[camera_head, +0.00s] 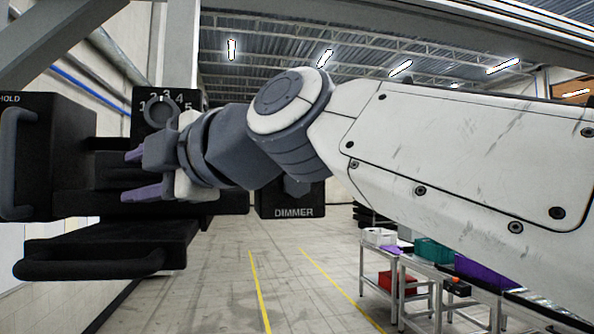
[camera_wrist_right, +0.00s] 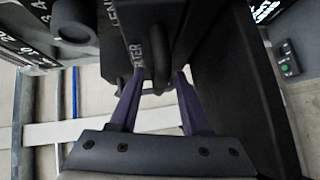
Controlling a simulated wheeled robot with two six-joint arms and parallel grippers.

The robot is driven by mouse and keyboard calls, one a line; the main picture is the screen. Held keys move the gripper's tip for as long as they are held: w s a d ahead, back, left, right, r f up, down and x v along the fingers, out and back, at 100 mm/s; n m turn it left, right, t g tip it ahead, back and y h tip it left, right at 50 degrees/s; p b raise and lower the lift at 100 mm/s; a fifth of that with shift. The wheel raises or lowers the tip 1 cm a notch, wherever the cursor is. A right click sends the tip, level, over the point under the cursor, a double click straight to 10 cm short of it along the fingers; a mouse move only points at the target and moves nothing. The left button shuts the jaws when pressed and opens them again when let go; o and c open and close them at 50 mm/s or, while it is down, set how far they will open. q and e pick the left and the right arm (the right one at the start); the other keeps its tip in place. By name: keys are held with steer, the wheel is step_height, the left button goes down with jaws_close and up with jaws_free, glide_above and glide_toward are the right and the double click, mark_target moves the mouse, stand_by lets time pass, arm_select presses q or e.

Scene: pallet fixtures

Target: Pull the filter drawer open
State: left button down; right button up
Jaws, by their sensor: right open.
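The filter drawer (camera_wrist_right: 137,45) is a dark box with partly readable white lettering ending in "TER" in the right wrist view. Its dark bar handle (camera_wrist_right: 160,55) stands out from the front and lies between my fingertips. My right gripper (camera_wrist_right: 159,74) is open, with one purple finger on each side of the handle; I cannot tell whether either touches it. In the head view my right gripper (camera_head: 128,174) comes in from the right beside the black fixtures at left, and the drawer's label cannot be read there. My left gripper is not in view.
A black unit marked "HOLD" (camera_head: 45,150) with a handle stands at far left. A lower black drawer-like part (camera_head: 120,245) juts out below. A numbered dial (camera_head: 160,108) sits behind my wrist, and a "DIMMER" box (camera_head: 290,200) is beyond. The floor at centre is clear.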

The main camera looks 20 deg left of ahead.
jaws_close()
stand_by(1.3)
